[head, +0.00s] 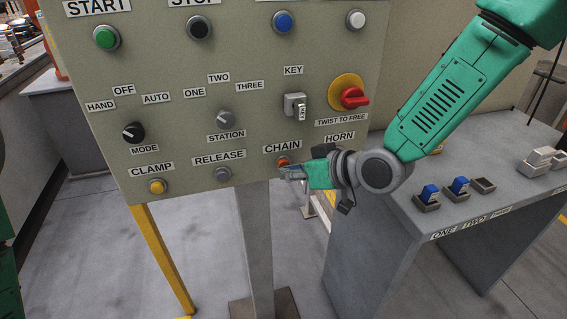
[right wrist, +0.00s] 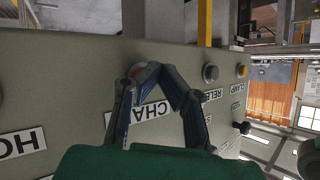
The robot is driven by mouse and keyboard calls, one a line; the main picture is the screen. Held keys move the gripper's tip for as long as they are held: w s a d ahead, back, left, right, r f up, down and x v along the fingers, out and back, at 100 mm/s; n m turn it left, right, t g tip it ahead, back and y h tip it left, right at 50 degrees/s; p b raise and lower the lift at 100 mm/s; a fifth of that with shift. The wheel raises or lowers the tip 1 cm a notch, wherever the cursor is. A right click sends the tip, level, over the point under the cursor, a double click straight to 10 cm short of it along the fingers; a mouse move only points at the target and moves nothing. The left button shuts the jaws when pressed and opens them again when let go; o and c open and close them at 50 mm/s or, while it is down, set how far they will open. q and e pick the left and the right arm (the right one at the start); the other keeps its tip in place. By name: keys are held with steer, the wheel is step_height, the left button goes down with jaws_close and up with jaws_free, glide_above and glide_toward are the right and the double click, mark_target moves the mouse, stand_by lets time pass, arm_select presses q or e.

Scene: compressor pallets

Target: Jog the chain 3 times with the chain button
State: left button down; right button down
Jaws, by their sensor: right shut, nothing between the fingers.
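The chain button (head: 283,161) is a small orange-red push button under the CHAIN label on the beige control panel (head: 240,55). My right gripper (head: 287,171) is shut and empty, with its fingertips at the chain button from the right and partly covering it. In the right wrist view the fingertips (right wrist: 153,71) meet right by the chain button (right wrist: 136,70), which is partly hidden behind them. I cannot tell whether they touch it or whether it is pressed in. My left gripper is not in view.
The grey release button (head: 222,174) and yellow clamp button (head: 157,186) lie to the left in the same row. A red emergency stop (head: 353,97) is above right, near the arm. A grey table (head: 420,218) with small blue-topped blocks stands to the right.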

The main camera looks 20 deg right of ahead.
steer(key=shift+w, duration=0.25)
steer(key=shift+s, duration=1)
steer(key=s, duration=0.6)
steer(key=shift+d+p, duration=0.15)
steer(key=shift+p, duration=0.15)
stand_by(0.4)
